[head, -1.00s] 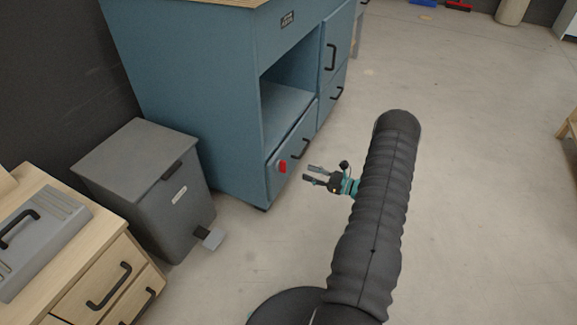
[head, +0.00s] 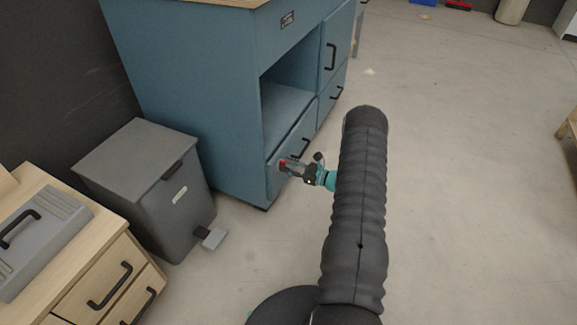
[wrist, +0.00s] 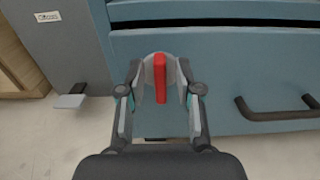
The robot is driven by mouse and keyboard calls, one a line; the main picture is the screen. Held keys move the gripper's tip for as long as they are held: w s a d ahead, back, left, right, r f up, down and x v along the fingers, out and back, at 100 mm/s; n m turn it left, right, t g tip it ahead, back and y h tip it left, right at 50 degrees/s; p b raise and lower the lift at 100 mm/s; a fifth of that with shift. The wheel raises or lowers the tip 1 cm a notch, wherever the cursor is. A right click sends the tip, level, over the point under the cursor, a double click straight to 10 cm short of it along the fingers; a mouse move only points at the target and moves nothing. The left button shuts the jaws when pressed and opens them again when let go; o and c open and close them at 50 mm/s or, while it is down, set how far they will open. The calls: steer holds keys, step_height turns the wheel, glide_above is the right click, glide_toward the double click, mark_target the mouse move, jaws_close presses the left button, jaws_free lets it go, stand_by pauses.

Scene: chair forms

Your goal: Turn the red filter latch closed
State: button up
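The red filter latch (wrist: 160,78) is on the front of the blue cabinet's lower drawer (wrist: 225,65). In the wrist view it stands upright, on a pale round base. My gripper (wrist: 155,90) is around it, one finger on each side, with gaps between the fingers and the red bar. In the head view my gripper (head: 290,167) is at the drawer front, and only a bit of the red latch (head: 283,162) shows past the fingers. The fingers are open.
A black drawer handle (wrist: 275,110) is to the right of the latch. A grey pedal bin (head: 150,190) stands left of the blue cabinet (head: 195,100). A wooden drawer unit (head: 100,260) is at the lower left.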

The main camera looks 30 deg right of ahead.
jaws_close()
steer(key=shift+m, duration=0.3)
steer(key=shift+w+d+f+m+b, duration=0.2)
steer(key=shift+m+b, duration=0.3)
steer(key=shift+m, duration=2.35)
steer(key=shift+w+d+f+m+b, duration=0.25)
steer(key=shift+m+b, duration=0.3)
steer(key=shift+m, duration=2.35)
steer(key=shift+w+d+f+m+b, duration=0.15)
steer(key=shift+f+m+b, duration=0.25)
steer(key=shift+m, duration=2.45)
steer(key=shift+s+r, duration=0.1)
steer(key=shift+o, duration=1.4)
jaws_free()
